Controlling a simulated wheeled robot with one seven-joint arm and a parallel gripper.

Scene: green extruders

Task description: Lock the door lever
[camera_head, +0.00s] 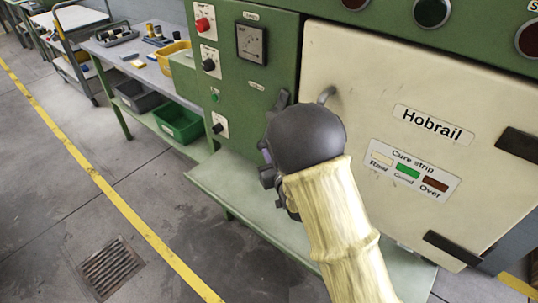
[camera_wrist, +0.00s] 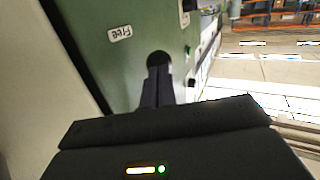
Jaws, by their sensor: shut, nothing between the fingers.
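The machine's cream door (camera_head: 380,75) is closed against its green cabinet. A dark lever-like part (camera_head: 282,99) shows on the cabinet beside the door seam, just above my dark wrist, which hides the area below it. My gripper (camera_wrist: 158,72) points at the green panel in the wrist view, with its fingers together and nothing held. A round black piece (camera_wrist: 158,58) shows at the fingertips; I cannot tell whether it is the lever's end or whether they touch. A label reading "Free" (camera_wrist: 119,33) is upside down on the panel, left of the fingertips.
A curved grey handle (camera_head: 327,94) stands out from the door near my wrist. Control knobs (camera_head: 209,64) and a gauge (camera_head: 251,43) sit on the cabinet to the left. A pale green shelf (camera_head: 235,190) runs below. Floor at the left is open.

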